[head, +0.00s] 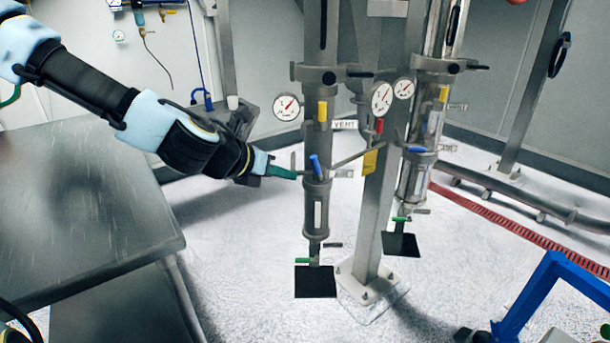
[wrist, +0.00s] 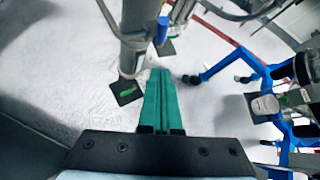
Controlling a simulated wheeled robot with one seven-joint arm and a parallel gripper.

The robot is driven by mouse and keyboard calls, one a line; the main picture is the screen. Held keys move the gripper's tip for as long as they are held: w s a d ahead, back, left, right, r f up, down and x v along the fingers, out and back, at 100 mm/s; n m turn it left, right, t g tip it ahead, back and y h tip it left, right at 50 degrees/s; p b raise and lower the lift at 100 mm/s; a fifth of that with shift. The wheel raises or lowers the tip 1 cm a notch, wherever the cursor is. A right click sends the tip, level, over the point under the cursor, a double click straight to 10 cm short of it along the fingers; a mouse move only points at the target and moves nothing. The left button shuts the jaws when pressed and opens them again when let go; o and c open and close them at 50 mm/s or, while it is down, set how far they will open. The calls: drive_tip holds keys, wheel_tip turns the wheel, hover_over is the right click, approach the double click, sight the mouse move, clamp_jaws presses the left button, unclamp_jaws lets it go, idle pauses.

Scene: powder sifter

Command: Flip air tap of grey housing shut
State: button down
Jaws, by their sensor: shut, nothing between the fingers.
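The grey housing (head: 316,215) is the opaque upright column left of the central post. It carries a yellow lever (head: 322,111) high up, a blue lever (head: 315,166) at mid height and a green lever (head: 313,261) near its foot. No label shows which lever is the air tap. The blue lever stands steeply, tilted slightly. My gripper (head: 296,175) is shut and empty, its green fingertips just left of the blue lever; contact cannot be told. In the wrist view, the closed fingers (wrist: 160,72) point toward the housing (wrist: 136,45), with the blue lever (wrist: 162,30) beyond the tips.
A clear housing (head: 417,180) with similar levers stands right of the central post (head: 375,220). Round gauges (head: 287,107) flank the post. A metal table (head: 80,200) is at left, below my arm. A blue frame (head: 545,290) stands front right. Open floor lies around the housings.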

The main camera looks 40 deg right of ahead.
sight(313, 162)
drive_tip(key=shift+w+d+f+p, duration=0.25)
drive_tip(key=shift+w+d+p, duration=0.05)
drive_tip(key=shift+d, duration=0.85)
drive_tip(key=shift+w+d+f+p, duration=0.25)
drive_tip(key=shift+d+f+p, duration=0.1)
drive_tip(key=shift+d, duration=0.8)
drive_tip(key=shift+w+d+f+p, duration=0.2)
drive_tip(key=shift+w+d+p, duration=0.1)
drive_tip(key=shift+d, duration=0.85)
drive_tip(key=shift+r, duration=0.1)
drive_tip(key=shift+s+d+r+m+y+p, duration=0.3)
drive_tip(key=shift+r+p, duration=0.1)
drive_tip(key=shift+p, duration=0.65)
drive_tip(key=shift+s+d+t+y+p, duration=0.1)
drive_tip(key=shift+d+t+y+p, duration=0.1)
drive_tip(key=shift+t+y+p, duration=0.35)
drive_tip(key=shift+s+d+f, duration=0.1)
drive_tip(key=shift+s+d, duration=0.05)
drive_tip(key=shift+d, duration=0.05)
drive_tip(key=shift+r, duration=0.25)
